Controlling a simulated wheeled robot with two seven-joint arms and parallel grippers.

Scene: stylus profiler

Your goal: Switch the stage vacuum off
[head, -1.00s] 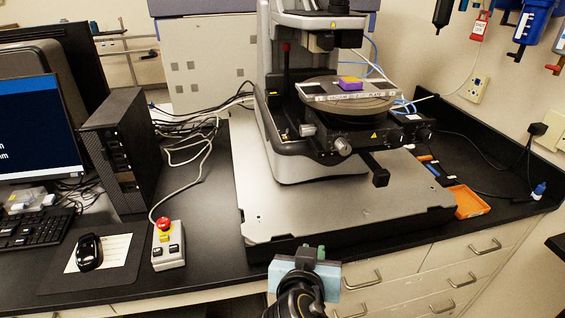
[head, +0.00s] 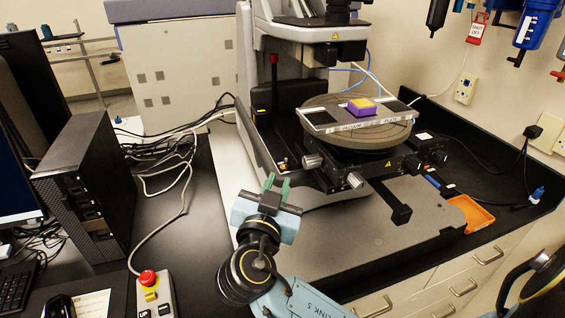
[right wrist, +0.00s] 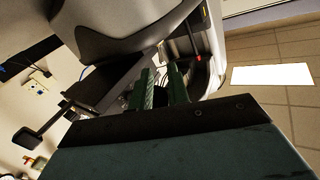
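The stylus profiler (head: 272,130) stands on its grey base plate (head: 380,245). Its round stage (head: 345,138) carries a labelled plate with a purple and yellow block (head: 361,106) on it. A small brass-coloured toggle (head: 283,163) sits on the profiler's lower left front; I cannot read a label or tell its position. My right gripper (head: 276,184) is just in front of and below this toggle, apparently apart from it. Its two green fingers are open with an empty gap, also in the right wrist view (right wrist: 164,88).
A red-topped post (head: 273,75) rises behind the toggle. Knobs and a black arm (head: 400,213) stick out at the stage's front. A control box with a red button (head: 148,279), a computer tower (head: 85,190) and cables lie to the left. An orange tray (head: 474,214) is at right.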

